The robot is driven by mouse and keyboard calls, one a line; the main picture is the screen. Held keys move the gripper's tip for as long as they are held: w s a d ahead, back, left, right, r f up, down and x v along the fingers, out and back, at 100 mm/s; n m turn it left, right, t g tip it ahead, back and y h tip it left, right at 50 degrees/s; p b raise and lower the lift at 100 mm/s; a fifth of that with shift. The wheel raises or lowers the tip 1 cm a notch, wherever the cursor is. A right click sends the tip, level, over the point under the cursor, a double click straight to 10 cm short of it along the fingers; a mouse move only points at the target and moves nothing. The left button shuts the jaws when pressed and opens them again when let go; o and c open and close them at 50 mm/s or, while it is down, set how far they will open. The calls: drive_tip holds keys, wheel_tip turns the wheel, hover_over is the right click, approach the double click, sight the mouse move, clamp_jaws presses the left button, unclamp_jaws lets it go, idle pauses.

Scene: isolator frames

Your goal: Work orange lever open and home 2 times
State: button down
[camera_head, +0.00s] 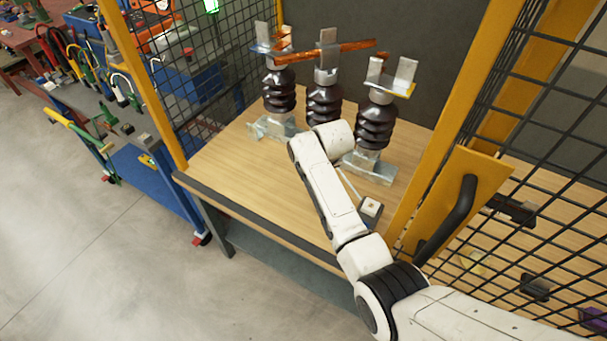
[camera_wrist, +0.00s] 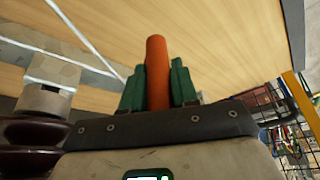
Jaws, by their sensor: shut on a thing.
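The orange lever (camera_wrist: 156,48) is a smooth round bar in the wrist view. It stands between the two green fingers of my gripper (camera_wrist: 158,84), which are shut on it, with its rounded tip beyond them. In the head view my white arm covers the gripper, and I cannot make out the lever there. Three dark ribbed insulators, left (camera_head: 279,92), middle (camera_head: 323,103) and right (camera_head: 375,124), stand upright on the wooden table (camera_head: 228,160). Copper-coloured bars (camera_head: 335,50) run across the metal clips of the left and middle ones. The right one's clip (camera_head: 391,77) looks empty.
Yellow posts (camera_head: 142,85) and black mesh flank the table. A yellow panel with a black handle (camera_head: 449,220) stands close right of my arm. A small grey box (camera_head: 370,210) sits near the front edge. The table's left front is clear.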

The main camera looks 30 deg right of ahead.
drive_tip(key=shift+s+d, duration=0.25)
drive_tip(key=shift+d, duration=0.15)
drive_tip(key=c, duration=0.9)
unclamp_jaws()
drive_tip(key=v, duration=1)
drive_tip(key=shift+a+r, duration=0.1)
drive_tip(key=shift+r, duration=0.25)
